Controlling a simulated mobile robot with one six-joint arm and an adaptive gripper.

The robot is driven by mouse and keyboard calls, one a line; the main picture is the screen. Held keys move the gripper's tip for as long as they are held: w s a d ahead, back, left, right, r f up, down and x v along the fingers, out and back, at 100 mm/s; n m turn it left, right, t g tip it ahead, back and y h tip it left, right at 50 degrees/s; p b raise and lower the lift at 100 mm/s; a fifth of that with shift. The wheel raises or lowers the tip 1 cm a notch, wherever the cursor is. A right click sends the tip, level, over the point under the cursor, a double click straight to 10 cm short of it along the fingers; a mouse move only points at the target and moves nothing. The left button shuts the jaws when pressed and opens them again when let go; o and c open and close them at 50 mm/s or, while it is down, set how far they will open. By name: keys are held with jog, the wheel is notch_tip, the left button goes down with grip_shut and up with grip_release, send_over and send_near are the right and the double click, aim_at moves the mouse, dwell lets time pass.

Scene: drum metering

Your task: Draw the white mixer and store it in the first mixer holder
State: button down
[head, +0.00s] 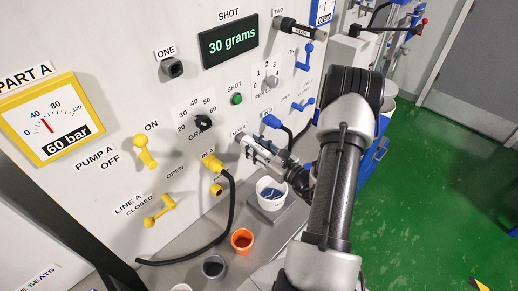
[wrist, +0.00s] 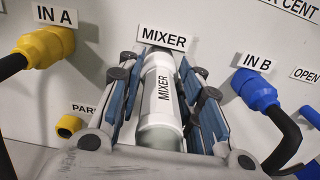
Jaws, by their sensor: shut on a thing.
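The white mixer (wrist: 160,98), a white cylinder lettered MIXER, points at the wall panel under a MIXER sign (wrist: 163,38) in the wrist view. My gripper (wrist: 158,80) is shut on it, with one blue-padded finger on each side. In the head view my gripper (head: 260,150) is at the panel, right of the yellow IN A plug. Whether the mixer is still seated in its port is hidden. A dark round holder (head: 172,68) under the ONE sign looks empty. The holder marked TWO has a dark cylinder (head: 298,27) sticking out.
A yellow plug (wrist: 45,50) with a black hose is left of the mixer, and a blue plug (wrist: 255,88) with a hose is right. White (head: 271,205), orange (head: 242,251) and grey (head: 213,278) cups stand on the ledge below. Yellow and blue levers stick out from the panel.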

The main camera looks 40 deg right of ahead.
aim_at(266, 156)
jog(key=shift+a, duration=0.1)
jog(key=shift+s+f, duration=0.15)
jog(key=shift+s, duration=0.05)
jog(key=shift+s+f, duration=0.1)
jog(key=shift+s, duration=0.95)
jog(key=shift+s+d, duration=0.2)
jog(key=shift+s, duration=1.05)
jog(key=s, duration=0.4)
jog(key=shift+d, duration=0.2)
dwell(0.9)
